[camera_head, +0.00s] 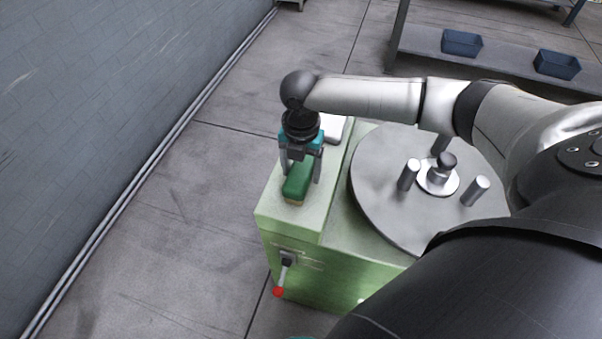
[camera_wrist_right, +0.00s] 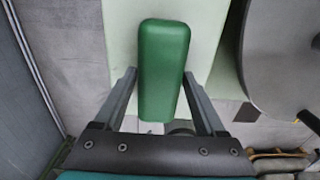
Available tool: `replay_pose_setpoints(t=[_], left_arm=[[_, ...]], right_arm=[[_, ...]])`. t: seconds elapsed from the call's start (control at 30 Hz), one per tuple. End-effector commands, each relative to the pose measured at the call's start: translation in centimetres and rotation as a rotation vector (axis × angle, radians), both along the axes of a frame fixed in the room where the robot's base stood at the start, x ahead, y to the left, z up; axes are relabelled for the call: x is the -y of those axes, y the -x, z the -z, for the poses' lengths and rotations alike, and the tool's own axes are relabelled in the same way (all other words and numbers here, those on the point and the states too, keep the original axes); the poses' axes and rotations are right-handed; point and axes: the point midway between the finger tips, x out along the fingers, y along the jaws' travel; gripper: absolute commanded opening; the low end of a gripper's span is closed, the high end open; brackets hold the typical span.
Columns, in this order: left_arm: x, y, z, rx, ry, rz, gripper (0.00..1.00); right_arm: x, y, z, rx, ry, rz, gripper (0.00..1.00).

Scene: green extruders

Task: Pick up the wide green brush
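The wide green brush (camera_head: 297,182) lies on the left part of the pale green machine top (camera_head: 272,215), with a tan edge showing below its green back. My right gripper (camera_head: 300,176) is above and around it, pointing down, with one finger on each side. The brush appears to rest on the machine top.
A round grey metal plate (camera_head: 385,200) with several upright metal posts is right of the brush. A white object (camera_head: 333,128) lies behind the gripper. A red-tipped lever (camera_head: 279,291) sticks out of the machine's front. Blue bins (camera_head: 461,43) stand on a far shelf.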

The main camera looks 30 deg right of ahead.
Motion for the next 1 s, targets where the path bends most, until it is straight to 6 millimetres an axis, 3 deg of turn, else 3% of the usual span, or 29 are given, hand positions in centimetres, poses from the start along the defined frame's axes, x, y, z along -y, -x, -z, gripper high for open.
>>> replay_pose_setpoints(t=[0.07,0.6,0.87,1.0], left_arm=[[0.0,0.0,0.0,0.0,0.0,0.0,0.0],[0.0,0.1,0.0,-0.001,0.001,0.0,0.0],[0.0,0.1,-0.1,-0.001,0.001,0.0,0.0],[0.0,0.1,-0.5,-0.001,0.001,0.0,0.0]], right_arm=[[0.0,0.0,0.0,0.0,0.0,0.0,0.63],[0.0,0.0,-0.1,0.001,0.0,0.0,0.04],[0.0,-0.1,-0.3,0.002,-0.001,0.0,0.03],[0.0,-0.1,-2.0,0.003,-0.001,0.0,0.03]])
